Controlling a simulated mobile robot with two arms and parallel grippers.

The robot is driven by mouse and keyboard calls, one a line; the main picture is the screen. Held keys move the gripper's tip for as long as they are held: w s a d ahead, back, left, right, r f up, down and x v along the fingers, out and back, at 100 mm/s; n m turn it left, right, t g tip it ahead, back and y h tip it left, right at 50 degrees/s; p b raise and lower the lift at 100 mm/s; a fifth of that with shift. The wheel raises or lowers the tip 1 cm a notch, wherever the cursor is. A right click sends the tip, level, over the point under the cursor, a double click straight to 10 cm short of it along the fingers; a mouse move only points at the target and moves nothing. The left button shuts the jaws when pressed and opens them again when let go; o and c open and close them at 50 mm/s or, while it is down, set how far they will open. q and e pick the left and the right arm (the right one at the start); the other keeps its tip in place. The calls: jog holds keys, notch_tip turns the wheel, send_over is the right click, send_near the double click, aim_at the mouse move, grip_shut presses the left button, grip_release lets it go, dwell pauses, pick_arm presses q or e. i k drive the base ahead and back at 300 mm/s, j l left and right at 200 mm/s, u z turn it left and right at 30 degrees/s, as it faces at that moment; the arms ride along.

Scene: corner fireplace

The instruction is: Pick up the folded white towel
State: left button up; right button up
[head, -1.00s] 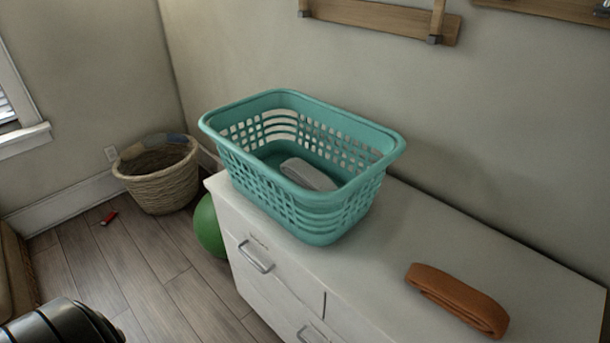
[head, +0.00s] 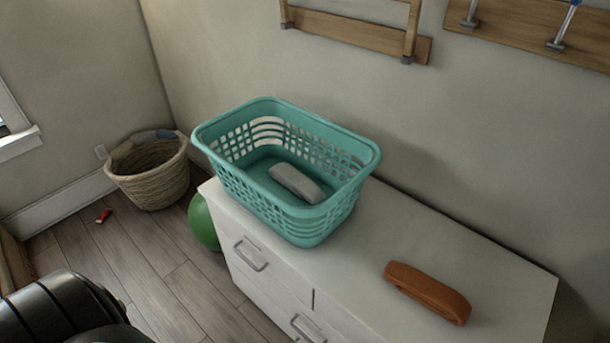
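The folded white towel (head: 297,183) lies inside the teal laundry basket (head: 331,146), on its floor. It looks pale grey-white and lies at a slant. The basket stands on the white cabinet (head: 486,270), near its left end. Neither of my grippers shows in the head view.
A woven basket (head: 150,185) and a green ball (head: 203,222) are on the wood floor at left. A small red object (head: 103,216) lies there too. Wooden racks (head: 350,31) hang on the wall.

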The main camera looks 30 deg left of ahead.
aim_at(297, 183)
jog(key=i+j+z, duration=0.1)
jog(key=j+z, duration=0.2)
jog(key=z, duration=0.15)
jog(key=j+z, duration=0.4)
